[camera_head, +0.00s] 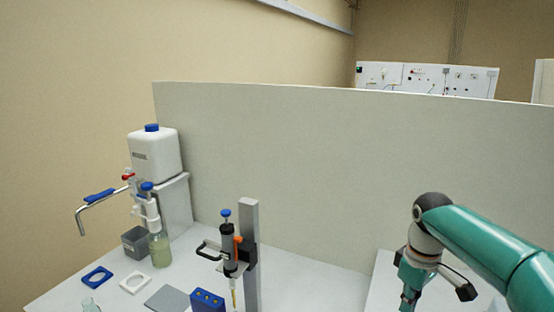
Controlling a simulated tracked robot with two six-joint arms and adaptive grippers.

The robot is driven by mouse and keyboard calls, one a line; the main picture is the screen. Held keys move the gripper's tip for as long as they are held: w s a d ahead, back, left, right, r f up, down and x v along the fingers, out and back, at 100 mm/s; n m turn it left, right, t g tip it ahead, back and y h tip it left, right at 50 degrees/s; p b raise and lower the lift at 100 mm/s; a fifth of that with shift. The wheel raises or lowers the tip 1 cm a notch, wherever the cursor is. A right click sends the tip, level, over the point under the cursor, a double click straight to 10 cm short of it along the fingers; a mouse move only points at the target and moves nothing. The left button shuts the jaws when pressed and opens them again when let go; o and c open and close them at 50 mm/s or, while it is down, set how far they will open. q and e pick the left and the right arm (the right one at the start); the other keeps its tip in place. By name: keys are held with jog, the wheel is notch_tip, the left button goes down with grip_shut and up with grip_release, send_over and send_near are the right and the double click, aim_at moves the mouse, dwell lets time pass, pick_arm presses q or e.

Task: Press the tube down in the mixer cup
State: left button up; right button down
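I cannot make out a mixer cup or a tube standing in one. A small grey box (135,242) with a dark top stands at the left of the bench; I cannot tell whether it is the mixer. My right gripper (409,299) hangs over the right part of the bench, pointing down, cut by the bottom edge of the picture. Its fingers are too small and cut off to tell whether they are open or hold anything. My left gripper is not in view.
A white bottle (155,155) with a blue cap stands on a raised block at the back left, near a dispenser bottle (160,250). A dark pipette (229,245) hangs on a grey post (251,260), near a blue rack (207,300). A grey panel (330,170) closes the back.

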jog(key=shift+f+b, duration=0.65)
jog(key=shift+f, duration=0.45)
dwell(0.3)
dwell(0.8)
jog(key=shift+s+f, duration=0.15)
dwell(3.3)
jog(key=shift+p, duration=0.3)
jog(key=shift+r+p, duration=0.9)
jog(key=shift+r, duration=0.05)
notch_tip(320, 180, up, 6)
jog(key=p, duration=0.5)
jog(key=shift+r+p, duration=0.2)
jog(key=shift+p, duration=0.15)
